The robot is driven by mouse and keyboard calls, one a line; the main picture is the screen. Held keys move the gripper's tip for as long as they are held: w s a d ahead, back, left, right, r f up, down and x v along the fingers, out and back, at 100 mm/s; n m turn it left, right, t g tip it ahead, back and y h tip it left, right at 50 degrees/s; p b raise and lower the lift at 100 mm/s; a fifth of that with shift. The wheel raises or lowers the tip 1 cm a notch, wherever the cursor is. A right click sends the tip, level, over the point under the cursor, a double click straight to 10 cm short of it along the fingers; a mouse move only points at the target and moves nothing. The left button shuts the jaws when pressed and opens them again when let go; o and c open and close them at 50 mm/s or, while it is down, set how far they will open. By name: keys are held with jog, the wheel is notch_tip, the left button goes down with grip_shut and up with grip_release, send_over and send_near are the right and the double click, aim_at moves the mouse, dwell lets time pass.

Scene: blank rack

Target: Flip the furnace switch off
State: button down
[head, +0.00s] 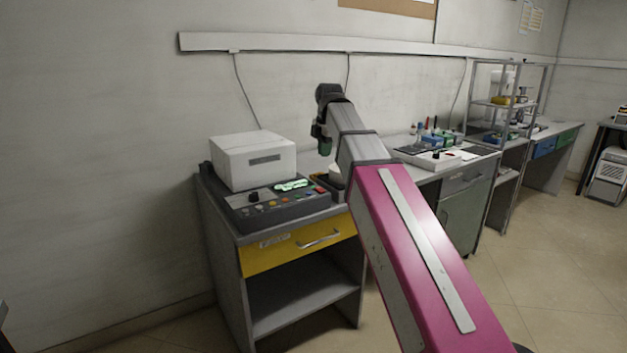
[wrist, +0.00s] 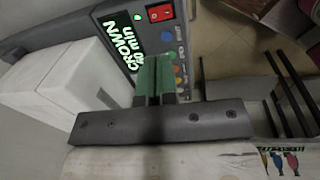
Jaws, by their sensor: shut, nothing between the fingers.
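The furnace is a white box (head: 253,160) with a dark control panel (head: 275,207) in front of it, on the yellow-drawer bench. In the wrist view the panel (wrist: 112,20) has a lit display (wrist: 124,45) and a red rocker switch (wrist: 160,12). Which way the switch is tipped I cannot tell. My gripper (head: 325,146) hangs above the bench, right of the white box. In the wrist view my gripper (wrist: 155,60) has its green fingers together, empty, over the panel. The switch lies just beyond the fingertips; contact is not visible.
Coloured buttons (wrist: 179,72) sit beside the display. The bench (head: 225,218) has a yellow drawer (head: 300,243) under its top. A second bench with a tray of small items (head: 437,157) stands to the right, then a metal shelf rack (head: 507,102). The floor (head: 530,260) at right is clear.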

aim_at(318, 188)
jog(key=shift+n, duration=0.4)
jog(key=f, duration=0.4)
jog(key=w+a+f, duration=0.1)
jog(key=f, duration=0.3)
jog(key=w+f, duration=0.1)
jog(key=f, duration=0.3)
jog(key=shift+a, duration=0.4)
